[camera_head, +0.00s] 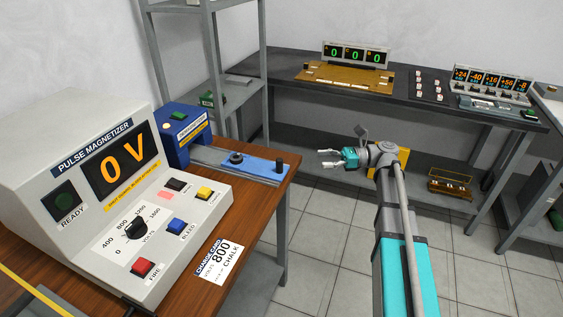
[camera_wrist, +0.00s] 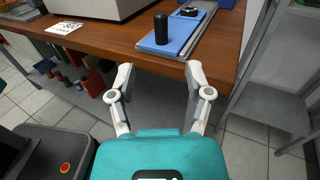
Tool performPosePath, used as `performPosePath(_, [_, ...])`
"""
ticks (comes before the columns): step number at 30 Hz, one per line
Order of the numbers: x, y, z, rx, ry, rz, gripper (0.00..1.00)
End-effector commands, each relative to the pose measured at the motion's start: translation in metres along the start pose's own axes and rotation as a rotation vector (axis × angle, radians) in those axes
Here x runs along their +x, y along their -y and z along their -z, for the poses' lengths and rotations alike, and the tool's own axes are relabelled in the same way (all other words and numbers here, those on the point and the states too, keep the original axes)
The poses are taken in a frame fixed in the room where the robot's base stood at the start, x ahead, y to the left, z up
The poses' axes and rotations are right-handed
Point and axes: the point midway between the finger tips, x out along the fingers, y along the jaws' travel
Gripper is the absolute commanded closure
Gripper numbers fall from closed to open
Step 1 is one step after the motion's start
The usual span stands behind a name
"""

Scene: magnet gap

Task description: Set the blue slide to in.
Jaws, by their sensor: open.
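The blue slide (camera_head: 253,167) is a flat blue plate on a grey rail at the back of the wooden table, beside a blue box (camera_head: 184,133). A black upright knob (camera_head: 279,166) stands at its right end, and a round dark piece (camera_head: 236,158) sits farther left on it. In the wrist view the blue slide (camera_wrist: 172,37) with its black knob (camera_wrist: 160,28) lies ahead, beyond the table edge. My gripper (camera_wrist: 160,72) is open and empty, short of the table edge and apart from the slide. It also shows in the head view (camera_head: 325,158), right of the slide.
The pulse magnetizer (camera_head: 120,200), reading 0 V, stands on the wooden table (camera_head: 262,215) with a white card (camera_head: 218,262) in front. A grey shelf rack (camera_head: 262,70) stands behind. A dark bench (camera_head: 410,90) with displays lines the back wall. Open floor lies right of the table.

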Motion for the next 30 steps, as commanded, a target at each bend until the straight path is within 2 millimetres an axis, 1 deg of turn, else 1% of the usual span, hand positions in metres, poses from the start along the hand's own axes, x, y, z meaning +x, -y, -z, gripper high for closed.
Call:
performPosePath(5, [0.013,-0.001,0.0,0.0,0.0,-0.002,0.35])
performPosePath(8, [0.025,-0.001,0.0,0.0,0.0,-0.001,0.35])
performPosePath(24, [0.098,-0.001,0.0,0.0,0.0,-0.001,0.35])
performPosePath(30, [0.119,-0.001,0.0,0.0,0.0,0.0,0.35])
